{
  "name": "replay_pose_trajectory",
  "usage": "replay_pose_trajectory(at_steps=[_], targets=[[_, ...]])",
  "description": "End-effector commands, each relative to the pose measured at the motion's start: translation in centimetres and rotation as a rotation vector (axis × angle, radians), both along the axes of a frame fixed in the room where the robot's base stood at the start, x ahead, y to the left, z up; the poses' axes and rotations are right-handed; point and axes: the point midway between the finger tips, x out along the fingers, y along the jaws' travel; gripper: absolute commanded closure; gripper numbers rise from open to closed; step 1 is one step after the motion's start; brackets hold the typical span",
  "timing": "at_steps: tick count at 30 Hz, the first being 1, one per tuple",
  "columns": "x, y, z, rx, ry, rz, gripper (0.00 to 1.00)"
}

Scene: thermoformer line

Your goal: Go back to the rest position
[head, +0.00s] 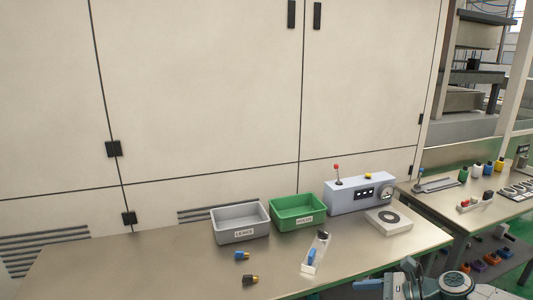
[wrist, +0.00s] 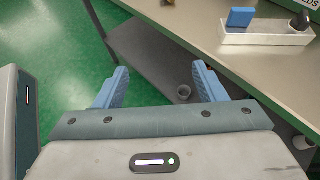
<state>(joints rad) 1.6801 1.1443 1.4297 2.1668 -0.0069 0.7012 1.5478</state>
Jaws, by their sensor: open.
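My gripper (wrist: 160,84) shows in the wrist view with its two blue fingers spread apart and nothing between them. It is over the green floor, beside the table's front edge.
A metal table (head: 130,272) bears a grey bin (head: 243,237), a green bin (head: 300,226), a grey control box (head: 345,203) and a white tray (wrist: 262,38) holding a blue block (wrist: 240,17). A lower shelf (wrist: 150,62) shows under the table.

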Motion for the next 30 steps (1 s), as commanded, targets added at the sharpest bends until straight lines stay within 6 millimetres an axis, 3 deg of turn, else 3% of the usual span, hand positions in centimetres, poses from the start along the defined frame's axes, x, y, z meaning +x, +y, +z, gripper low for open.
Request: replay_pose_trajectory(at_steps=[11,20,25,30], targets=[[-1.8,4.3,-3.9,-0.193,0.032,0.228,0.36],[-5.6,6.9,-7.2,-0.480,0.033,0.570,0.36],[-7.7,6.9,-7.2,-0.656,-0.001,0.783,0.36],[-9.1,6.5,-5.4,-0.820,-0.064,0.976,0.36]])
